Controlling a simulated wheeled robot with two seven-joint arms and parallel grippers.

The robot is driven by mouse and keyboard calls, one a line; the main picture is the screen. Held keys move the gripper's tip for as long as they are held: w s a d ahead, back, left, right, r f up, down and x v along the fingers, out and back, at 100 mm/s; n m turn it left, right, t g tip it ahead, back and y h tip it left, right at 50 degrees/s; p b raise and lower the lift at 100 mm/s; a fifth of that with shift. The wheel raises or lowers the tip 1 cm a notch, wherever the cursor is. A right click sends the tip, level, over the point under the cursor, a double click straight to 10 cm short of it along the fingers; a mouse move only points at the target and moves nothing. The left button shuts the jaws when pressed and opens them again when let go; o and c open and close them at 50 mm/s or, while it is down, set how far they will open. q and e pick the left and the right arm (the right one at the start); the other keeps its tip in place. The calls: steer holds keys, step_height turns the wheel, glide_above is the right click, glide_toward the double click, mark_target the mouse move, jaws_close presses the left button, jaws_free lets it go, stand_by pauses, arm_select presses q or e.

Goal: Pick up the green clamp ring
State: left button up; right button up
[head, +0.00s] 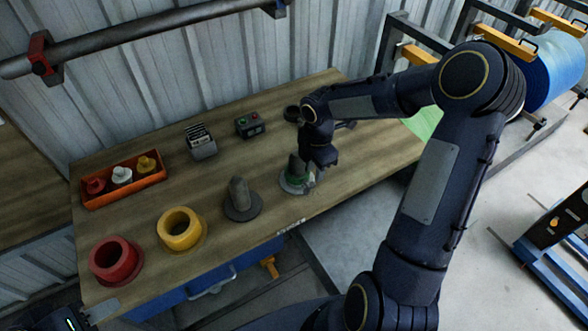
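My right gripper (312,172) points down right at this post, touching or almost touching the ring. Its fingers are dark and small, and part of the ring is hidden, so I cannot tell whether they are closed on it.
On the wooden table (230,160) stand a bare grey post (239,194), a yellow ring (179,224) and a red ring (112,257). Further back are an orange tray (124,196) with knobbed parts, a card holder (200,146) and a button box (249,124).

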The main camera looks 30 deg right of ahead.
mark_target(293, 180)
step_height(293, 180, down, 5)
steer(key=shift+f+p, duration=0.1)
steer(key=shift+p, duration=0.25)
steer(key=shift+c, duration=0.4)
jaws_close()
